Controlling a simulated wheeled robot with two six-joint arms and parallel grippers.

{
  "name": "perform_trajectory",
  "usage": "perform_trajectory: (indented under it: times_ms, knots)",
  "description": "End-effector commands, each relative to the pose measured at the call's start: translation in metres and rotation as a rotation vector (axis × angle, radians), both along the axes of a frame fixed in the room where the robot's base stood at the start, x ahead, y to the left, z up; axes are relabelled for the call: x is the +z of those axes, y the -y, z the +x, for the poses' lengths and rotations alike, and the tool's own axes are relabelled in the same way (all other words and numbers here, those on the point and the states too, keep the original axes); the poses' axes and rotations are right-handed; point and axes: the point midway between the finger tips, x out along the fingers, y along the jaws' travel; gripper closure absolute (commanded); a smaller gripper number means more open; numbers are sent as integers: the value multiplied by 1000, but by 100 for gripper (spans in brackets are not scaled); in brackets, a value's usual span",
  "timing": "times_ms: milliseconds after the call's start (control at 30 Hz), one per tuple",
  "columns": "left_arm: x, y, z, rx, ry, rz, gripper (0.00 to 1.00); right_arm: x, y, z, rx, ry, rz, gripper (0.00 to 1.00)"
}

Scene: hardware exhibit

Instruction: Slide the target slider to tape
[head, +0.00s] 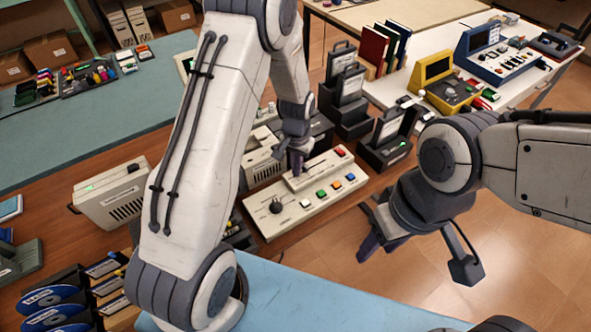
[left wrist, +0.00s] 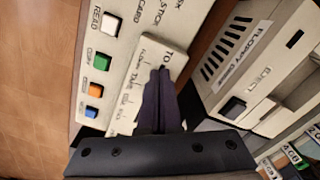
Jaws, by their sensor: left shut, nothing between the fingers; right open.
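The cream control panel (head: 300,221) lies on the brown bench in the head view. It bears a black knob (head: 276,206), a row of colored buttons and a raised label strip (head: 322,167). In the left wrist view the strip (left wrist: 124,121) reads "TO", with smaller labels including what looks like "TAPE". My left gripper (head: 297,167) is shut and empty, its dark fingers (left wrist: 160,75) over the strip. The slider handle cannot be made out; the fingers may hide it, and contact is unclear. My right gripper (head: 381,242) is open and empty, right of the panel.
A cream floppy-drive unit (left wrist: 225,50) stands close beside the panel. Black docks (head: 385,145) stand behind it, and a cream box (head: 112,197) stands to the left. Yellow (head: 438,80) and blue (head: 500,55) consoles sit on the white table. Open floor lies to the right.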

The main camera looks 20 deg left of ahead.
Motion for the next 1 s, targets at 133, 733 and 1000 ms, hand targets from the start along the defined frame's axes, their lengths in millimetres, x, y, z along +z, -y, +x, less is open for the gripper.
perform_trajectory:
  times_ms: [133,733,1000]
  knots:
    - [6,0,0,0,1,0,100,5,0,0,0,0,0,51]
    - [66,0,0,0,1,0,100,55,0,0,0,0,0,51]
    - [70,0,0,0,0,0,100,58,0,0,0,0,0,51]
